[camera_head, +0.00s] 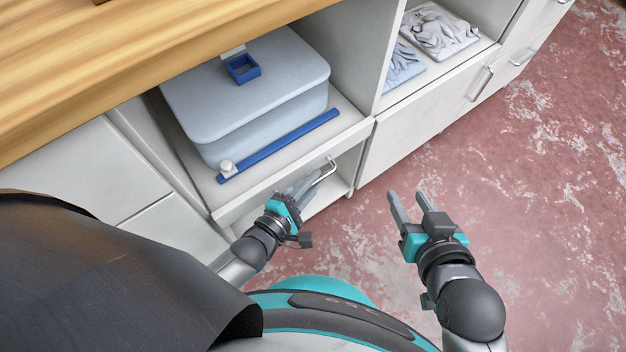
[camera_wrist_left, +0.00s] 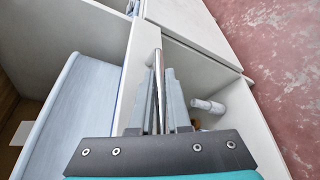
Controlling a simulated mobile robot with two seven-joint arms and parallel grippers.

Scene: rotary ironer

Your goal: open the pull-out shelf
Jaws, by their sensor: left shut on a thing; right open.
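The pull-out shelf (camera_head: 347,117) is a pale board in the open cabinet bay under the wooden counter. It carries the ironer (camera_head: 262,95), a light blue-grey box with a blue bar along its front. The shelf's front looks about level with the neighbouring drawer fronts. A thin metal handle (camera_head: 327,170) sits at the shelf's front. My left gripper (camera_head: 304,184) is shut on this handle; in the left wrist view the handle (camera_wrist_left: 158,72) runs between the two fingers. My right gripper (camera_head: 408,207) is open and empty, over the floor to the right.
Below the shelf is an open compartment with a white bottle (camera_wrist_left: 208,106) in it. A drawer (camera_head: 420,128) with a metal handle is to the right, with folded cloths (camera_head: 438,30) in the cubby above. The red mottled floor (camera_head: 540,200) in front is clear.

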